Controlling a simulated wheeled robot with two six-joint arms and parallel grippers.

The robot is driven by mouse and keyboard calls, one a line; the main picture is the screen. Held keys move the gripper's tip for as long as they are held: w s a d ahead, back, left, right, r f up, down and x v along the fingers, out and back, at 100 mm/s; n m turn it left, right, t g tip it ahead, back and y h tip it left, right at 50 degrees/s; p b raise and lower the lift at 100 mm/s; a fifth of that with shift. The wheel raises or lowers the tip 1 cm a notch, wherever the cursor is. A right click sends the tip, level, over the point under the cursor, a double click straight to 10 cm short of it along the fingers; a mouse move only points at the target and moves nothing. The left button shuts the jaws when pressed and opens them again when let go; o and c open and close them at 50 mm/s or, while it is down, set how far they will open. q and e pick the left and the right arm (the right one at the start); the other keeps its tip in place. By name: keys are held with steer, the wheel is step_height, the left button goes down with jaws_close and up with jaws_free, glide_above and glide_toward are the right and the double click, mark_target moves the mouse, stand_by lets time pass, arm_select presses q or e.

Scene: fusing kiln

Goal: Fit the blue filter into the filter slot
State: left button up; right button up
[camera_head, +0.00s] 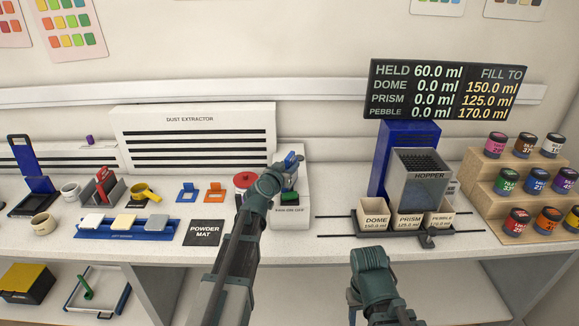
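My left gripper (286,167) is in front of the grey-white box at the right end of the dust extractor (190,152). A small bright blue piece, which looks like the blue filter (291,158), shows at its fingertips; the fingers appear shut on it. The gripper hides part of it, and I cannot make out the filter slot or whether the piece touches it.
The hopper (424,180) and labelled cups stand to the right. Bare bench lies between switch and hopper.

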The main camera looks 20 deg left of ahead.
arm_select(q)
steer(key=o, duration=0.3)
steer(key=shift+r, duration=0.1)
steer(key=shift+r+p, duration=0.3)
steer(key=shift+p, duration=0.05)
steer(key=shift+r+p, duration=0.45)
steer(key=p+v, duration=0.2)
steer(key=v, duration=1)
steer(key=shift+a+f, duration=0.1)
steer(key=shift+f, duration=0.1)
